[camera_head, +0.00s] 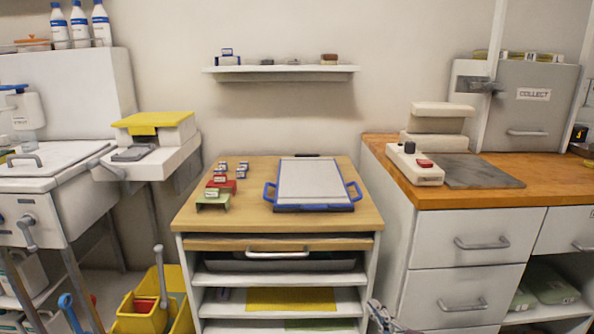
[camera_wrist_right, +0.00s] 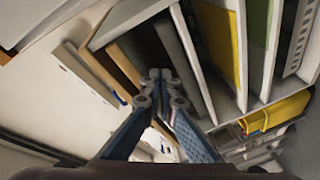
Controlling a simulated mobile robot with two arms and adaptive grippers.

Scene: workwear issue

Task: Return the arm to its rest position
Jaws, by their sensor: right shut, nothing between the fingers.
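My right gripper (camera_head: 380,318) shows only in part at the bottom edge of the head view, just right of the wooden-topped cabinet (camera_head: 240,222). In the right wrist view, its two blue-sided fingers meet at grey tips (camera_wrist_right: 162,88). It is shut and empty. The open shelves of the cabinet (camera_wrist_right: 200,60) show tilted beyond the fingertips, with no clear contact. My left gripper cannot be made out in the head view.
A blue-handled tray (camera_head: 360,194) and several small boxes stand on the cabinet top. A wooden counter with drawers (camera_head: 470,243) stands at right, a sink unit (camera_head: 40,215) at left. A yellow bucket (camera_head: 140,318) is on the floor.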

